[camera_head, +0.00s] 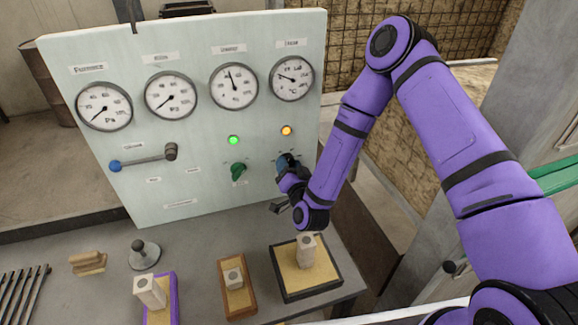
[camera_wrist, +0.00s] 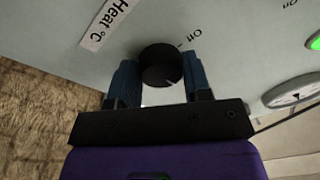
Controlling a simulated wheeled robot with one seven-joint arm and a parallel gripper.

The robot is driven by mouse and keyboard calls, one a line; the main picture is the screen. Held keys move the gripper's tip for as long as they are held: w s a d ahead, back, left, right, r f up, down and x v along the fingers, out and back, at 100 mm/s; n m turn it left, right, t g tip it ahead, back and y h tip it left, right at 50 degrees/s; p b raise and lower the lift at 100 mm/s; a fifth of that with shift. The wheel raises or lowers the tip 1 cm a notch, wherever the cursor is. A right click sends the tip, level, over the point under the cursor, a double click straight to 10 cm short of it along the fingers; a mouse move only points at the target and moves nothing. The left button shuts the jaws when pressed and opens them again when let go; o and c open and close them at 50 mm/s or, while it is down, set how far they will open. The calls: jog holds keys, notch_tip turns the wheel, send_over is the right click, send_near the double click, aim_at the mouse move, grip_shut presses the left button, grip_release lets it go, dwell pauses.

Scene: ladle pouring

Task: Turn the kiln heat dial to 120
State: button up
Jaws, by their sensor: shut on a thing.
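The heat dial (camera_wrist: 160,66) is a round black knob on the pale panel, beside a "Heat °C" label (camera_wrist: 107,22) in the wrist view. A short white pointer line shows on its face. My gripper (camera_head: 287,163) is at the panel's lower right and is shut on the dial, with a blue finger on each side of it. In the head view my gripper hides the dial. The rightmost gauge (camera_head: 292,78) is marked °C, and its needle points up and left. Its small numbers are too blurred to read.
The panel (camera_head: 190,130) also holds other gauges, a green knob (camera_head: 239,172), a lit green lamp (camera_head: 233,140), a lit orange lamp (camera_head: 286,130) and a blue-ended lever (camera_head: 143,160). Trays with pale blocks, including a black-rimmed tray (camera_head: 332,284), stand on the bench below my wrist.

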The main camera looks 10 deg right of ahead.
jog(key=o, duration=0.9)
